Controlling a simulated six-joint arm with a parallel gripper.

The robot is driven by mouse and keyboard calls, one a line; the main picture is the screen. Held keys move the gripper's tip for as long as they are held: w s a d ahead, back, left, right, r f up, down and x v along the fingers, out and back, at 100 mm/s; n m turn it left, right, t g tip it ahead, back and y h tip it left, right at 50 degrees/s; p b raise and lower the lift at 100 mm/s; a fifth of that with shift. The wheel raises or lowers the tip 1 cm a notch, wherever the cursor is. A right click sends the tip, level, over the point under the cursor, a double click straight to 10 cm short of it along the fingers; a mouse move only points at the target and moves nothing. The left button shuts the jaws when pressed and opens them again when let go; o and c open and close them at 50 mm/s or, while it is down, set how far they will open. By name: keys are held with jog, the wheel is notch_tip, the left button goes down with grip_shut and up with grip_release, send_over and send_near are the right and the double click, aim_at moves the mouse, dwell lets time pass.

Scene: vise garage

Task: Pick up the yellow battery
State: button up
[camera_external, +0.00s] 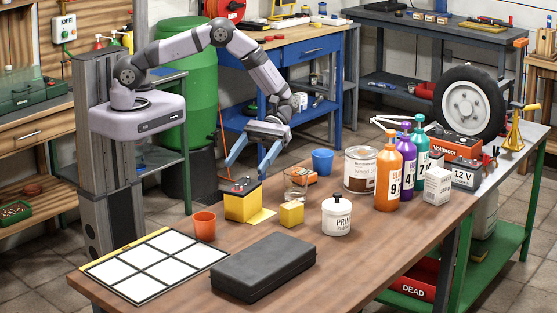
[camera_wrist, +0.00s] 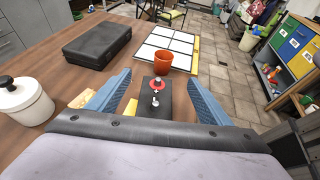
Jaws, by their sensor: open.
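The yellow battery (camera_external: 240,207) stands upright on the wooden table, with a dark top that carries terminals. My gripper (camera_external: 248,171) is open and empty above it, pointing down, with a gap between the fingertips and the battery top. In the wrist view the battery's dark top (camera_wrist: 155,104) lies between the two blue fingers of my gripper (camera_wrist: 158,75), with a red and a grey terminal on it. Most of its yellow side is hidden in the wrist view.
An orange cup (camera_external: 204,226) and a yellow block (camera_external: 291,214) stand near the battery, with a glass jar (camera_external: 296,184) behind. A black case (camera_external: 264,267), a white-panelled grid mat (camera_external: 157,264), and a white jar (camera_external: 337,216) share the table. Bottles crowd the right side.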

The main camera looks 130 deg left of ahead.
send_near(234, 204)
jog(key=shift+d+f, duration=0.3)
jog(key=shift+d, duration=0.15)
jog(key=shift+p+x, duration=1.9)
jog(key=shift+x, duration=1.35)
jog(key=shift+d+f, duration=0.15)
jog(key=shift+d, duration=0.25)
jog(key=c, duration=1.8)
jog(key=shift+w, duration=0.1)
grip_shut()
